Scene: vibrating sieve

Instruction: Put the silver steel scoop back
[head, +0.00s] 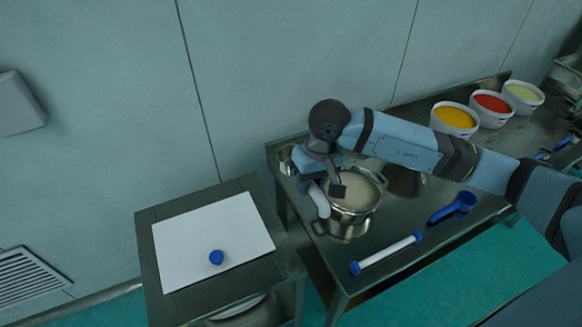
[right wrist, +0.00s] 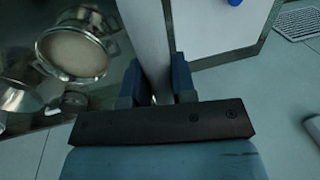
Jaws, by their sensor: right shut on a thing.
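My right gripper (head: 322,182) is shut on a long pale grey thing, which I take to be the silver steel scoop (head: 320,203), beside the left rim of the steel pot (head: 350,222). In the right wrist view the fingers (right wrist: 158,88) close on both sides of the scoop's pale length (right wrist: 145,35), which runs out of the top of the picture. Its bowl cannot be made out clearly. The pot also shows in the right wrist view (right wrist: 75,68), apart from the held scoop. It holds pale, beige contents. My left gripper is not in view.
The steel table (head: 405,185) also bears a blue scoop (head: 455,207), a white rod with blue ends (head: 387,252), and tubs of yellow (head: 455,120), red (head: 492,108) and pale yellow (head: 524,96) contents. A lower side table (head: 150,272) has a white sheet (head: 200,235) with a blue knob (head: 216,257).

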